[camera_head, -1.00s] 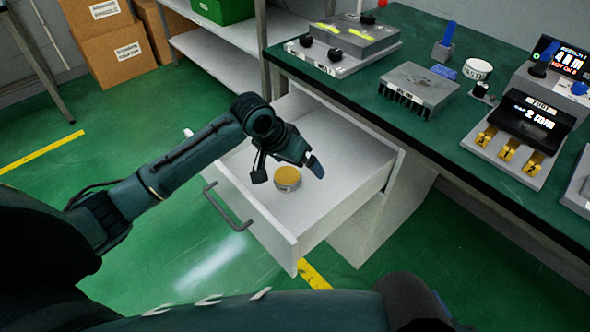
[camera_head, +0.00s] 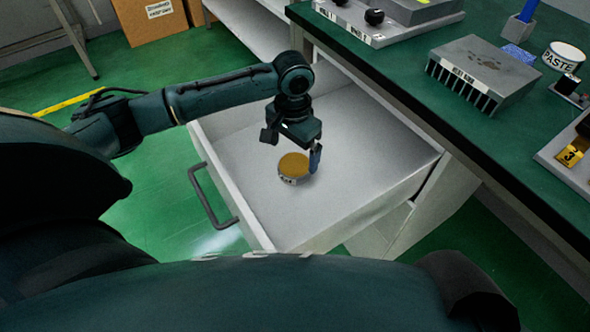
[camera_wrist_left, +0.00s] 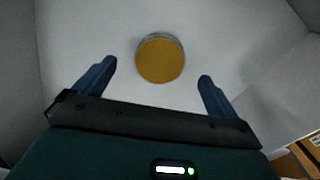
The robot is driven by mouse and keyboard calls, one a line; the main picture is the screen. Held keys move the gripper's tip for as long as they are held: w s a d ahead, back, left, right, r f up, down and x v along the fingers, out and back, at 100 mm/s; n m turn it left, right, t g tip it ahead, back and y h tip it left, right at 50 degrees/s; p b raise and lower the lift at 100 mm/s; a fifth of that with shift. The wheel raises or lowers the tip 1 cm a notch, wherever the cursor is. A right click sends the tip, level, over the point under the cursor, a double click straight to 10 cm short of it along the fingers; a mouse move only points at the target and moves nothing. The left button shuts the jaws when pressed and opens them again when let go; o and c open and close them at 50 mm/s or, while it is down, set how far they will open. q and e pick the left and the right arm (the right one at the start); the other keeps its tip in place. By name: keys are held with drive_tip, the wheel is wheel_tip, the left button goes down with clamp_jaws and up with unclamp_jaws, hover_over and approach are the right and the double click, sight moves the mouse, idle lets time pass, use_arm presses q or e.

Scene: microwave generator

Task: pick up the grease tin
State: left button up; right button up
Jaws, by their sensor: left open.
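The grease tin (camera_head: 294,167) is a small round tin with a yellow-brown top and a pale labelled side. It sits on the floor of the open white drawer (camera_head: 345,215). My left gripper (camera_head: 292,150) is inside the drawer space, just above and behind the tin in the head view, open and empty. In the left wrist view the tin (camera_wrist_left: 160,58) lies ahead of the two blue fingers (camera_wrist_left: 158,88), roughly centred between them. The tin appears apart from both fingers. My right gripper is not in view.
The green-topped workbench (camera_head: 420,110) overhangs the drawer's back right side. A finned heat sink (camera_head: 482,75) and a paste tin (camera_head: 563,56) stand on it. The drawer walls and front handle (camera_head: 208,197) surround the tin; the drawer floor around it looks clear.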

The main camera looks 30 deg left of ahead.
sight(293, 165)
use_arm(q)
wheel_tip(293, 165, down, 6)
drive_tip(key=shift+w+b, duration=0.15)
drive_tip(key=shift+b, duration=0.9)
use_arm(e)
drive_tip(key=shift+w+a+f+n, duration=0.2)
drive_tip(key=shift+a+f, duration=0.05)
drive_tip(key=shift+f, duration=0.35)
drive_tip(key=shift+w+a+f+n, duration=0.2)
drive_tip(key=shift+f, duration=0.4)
use_arm(q)
drive_tip(key=shift+c, duration=0.6)
drive_tip(key=c, duration=0.6)
drive_tip(key=shift+r, duration=0.1)
drive_tip(key=c, duration=0.5)
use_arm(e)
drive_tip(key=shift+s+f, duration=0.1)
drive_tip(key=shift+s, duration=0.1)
